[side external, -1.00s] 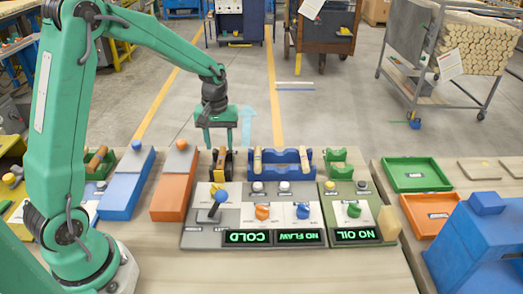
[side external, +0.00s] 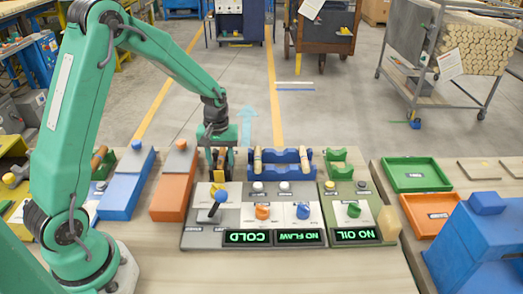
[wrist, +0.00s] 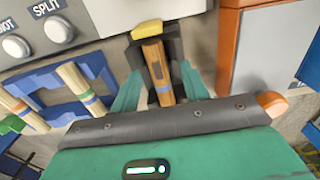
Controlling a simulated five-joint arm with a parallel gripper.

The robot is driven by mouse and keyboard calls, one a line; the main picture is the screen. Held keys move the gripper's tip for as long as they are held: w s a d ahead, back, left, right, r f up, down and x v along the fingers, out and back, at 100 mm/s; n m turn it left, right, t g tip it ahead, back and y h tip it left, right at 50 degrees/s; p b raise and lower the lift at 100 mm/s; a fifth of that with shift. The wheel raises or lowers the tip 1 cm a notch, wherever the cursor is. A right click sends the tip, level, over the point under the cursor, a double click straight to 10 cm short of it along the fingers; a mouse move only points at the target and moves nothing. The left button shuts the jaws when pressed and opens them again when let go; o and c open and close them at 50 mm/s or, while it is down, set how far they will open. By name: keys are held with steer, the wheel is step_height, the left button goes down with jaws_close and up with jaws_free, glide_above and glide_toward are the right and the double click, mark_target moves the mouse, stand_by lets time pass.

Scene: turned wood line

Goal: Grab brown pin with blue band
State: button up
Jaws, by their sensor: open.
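The brown pin (wrist: 154,62) shows in the wrist view, lying in a black holder (wrist: 174,48) with a yellow block at its far end. It has a dark patch and a blue band near its lower end. My gripper (wrist: 160,76) is open, with one green finger on each side of the pin; I cannot tell whether they touch it. In the side view my gripper (side external: 219,165) is down at the holder, and its fingers largely hide the pin.
A blue rack (side external: 281,168) right of the holder bears two paler pins, one with a blue band (wrist: 77,82). An orange block (side external: 175,180) stands close on the left. A grey control panel (side external: 235,215) with knobs and displays lies in front.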

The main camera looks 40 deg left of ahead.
mark_target(222, 163)
stand_by(0.4)
jaws_close()
steer(key=shift+r, duration=0.8)
steer(key=r, duration=0.1)
steer(key=d+r, duration=0.1)
steer(key=r, duration=0.1)
steer(key=shift+s+r, duration=0.1)
steer(key=shift+s, duration=0.05)
steer(key=s+d+r, duration=0.3)
steer(key=d+r, duration=0.3)
steer(key=d, duration=0.4)
steer(key=shift+s, duration=0.3)
steer(key=shift+r, duration=0.1)
